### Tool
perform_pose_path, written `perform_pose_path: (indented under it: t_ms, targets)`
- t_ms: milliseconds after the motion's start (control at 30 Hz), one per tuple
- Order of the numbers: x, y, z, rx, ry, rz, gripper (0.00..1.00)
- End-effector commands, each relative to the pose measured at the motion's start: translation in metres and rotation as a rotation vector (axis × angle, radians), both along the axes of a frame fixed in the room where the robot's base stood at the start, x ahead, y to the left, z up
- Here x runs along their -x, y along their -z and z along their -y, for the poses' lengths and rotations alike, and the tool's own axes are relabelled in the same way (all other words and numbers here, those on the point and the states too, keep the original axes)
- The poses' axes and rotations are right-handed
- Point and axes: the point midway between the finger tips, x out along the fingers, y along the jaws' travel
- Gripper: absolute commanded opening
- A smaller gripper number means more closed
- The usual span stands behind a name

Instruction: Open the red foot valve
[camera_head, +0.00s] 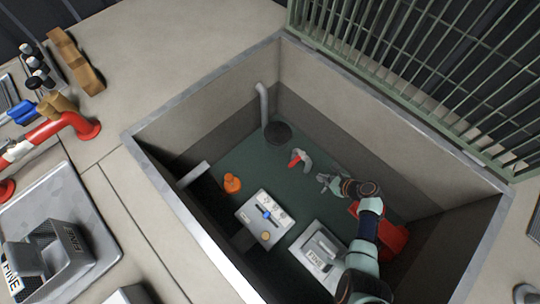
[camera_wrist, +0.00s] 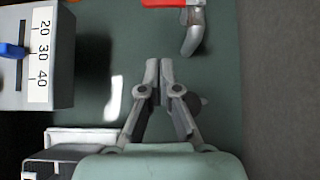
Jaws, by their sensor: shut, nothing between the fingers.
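A small piece with a red part and a curved grey part (camera_head: 299,158) lies on the dark green pit floor. I cannot tell whether it is the red foot valve. In the wrist view its grey curved part (camera_wrist: 193,30) and red part (camera_wrist: 165,3) show at the top edge, cut off. A larger red object (camera_head: 393,243) stands at the right of the pit, partly hidden by my arm. My gripper (camera_head: 325,181) is between these two, over the floor. In the wrist view my gripper (camera_wrist: 159,68) is shut and empty, apart from the red-and-grey piece.
A grey box with a blue slider (camera_head: 264,214) and another grey box (camera_head: 318,248) stand left of my arm. An orange piece (camera_head: 232,183) and a grey pipe with a dark round base (camera_head: 278,133) are farther left. Concrete walls and a raised green grate (camera_head: 400,60) bound the pit.

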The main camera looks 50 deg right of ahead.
Motion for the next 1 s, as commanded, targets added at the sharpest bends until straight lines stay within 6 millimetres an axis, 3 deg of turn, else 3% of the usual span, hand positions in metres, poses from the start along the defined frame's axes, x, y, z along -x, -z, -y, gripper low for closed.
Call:
perform_pose_path:
  t_ms: [467, 900, 1000]
  targets:
    - [-0.001, 0.01, 0.001, -0.02, 0.022, 0.004, 0.0]
    - [-0.064, 0.079, 0.008, -0.019, 0.02, 0.004, 0.0]
    - [-0.081, 0.078, 0.011, -0.015, 0.018, 0.005, 0.0]
